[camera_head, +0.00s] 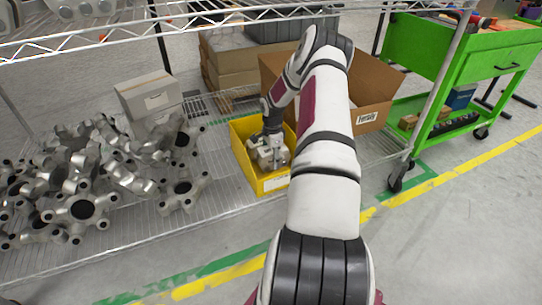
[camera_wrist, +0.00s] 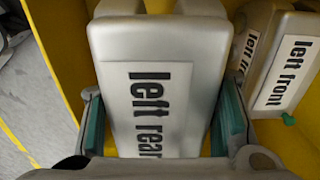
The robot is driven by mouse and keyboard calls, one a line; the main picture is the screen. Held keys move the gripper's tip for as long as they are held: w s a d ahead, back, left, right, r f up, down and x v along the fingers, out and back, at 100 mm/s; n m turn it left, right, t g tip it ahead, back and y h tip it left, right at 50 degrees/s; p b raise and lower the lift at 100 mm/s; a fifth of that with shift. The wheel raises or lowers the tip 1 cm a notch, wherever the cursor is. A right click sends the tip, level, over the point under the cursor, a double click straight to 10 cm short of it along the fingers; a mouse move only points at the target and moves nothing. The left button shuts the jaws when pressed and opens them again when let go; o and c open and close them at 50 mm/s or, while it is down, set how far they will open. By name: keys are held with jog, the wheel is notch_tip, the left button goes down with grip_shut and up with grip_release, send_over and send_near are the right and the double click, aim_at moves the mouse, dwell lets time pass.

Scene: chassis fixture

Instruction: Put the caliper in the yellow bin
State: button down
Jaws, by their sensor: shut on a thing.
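The yellow bin (camera_head: 274,185) stands on the wire shelf in the middle of the head view, and its yellow walls fill the background of the wrist view. My gripper (camera_wrist: 161,122) is down inside the bin, its green-padded fingers on either side of a grey caliper labelled "left rear" (camera_wrist: 152,52) and shut on it. A second grey caliper, labelled "left front" (camera_wrist: 256,45), lies beside it at the right in the wrist view. In the head view grey metal shows under my gripper in the bin, but the labels cannot be read there.
Several grey metal castings (camera_head: 82,207) are heaped on the shelf left of the bin. A small grey box (camera_head: 148,94) stands behind them. An open cardboard box (camera_head: 368,90) is at the back right, and a green cart (camera_head: 455,60) is at the far right. An upper wire shelf (camera_head: 190,24) hangs above.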

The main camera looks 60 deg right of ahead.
aim_at(272, 173)
jog(key=shift+f+b, duration=0.9)
jog(key=shift+f, duration=1.55)
jog(key=shift+f, duration=0.1)
jog(key=shift+f, duration=0.1)
jog(key=c, duration=0.6)
grip_release()
jog(key=shift+c, duration=0.2)
notch_tip(272, 173, up, 12)
jog(key=p, duration=0.4)
jog(key=shift+s, duration=0.1)
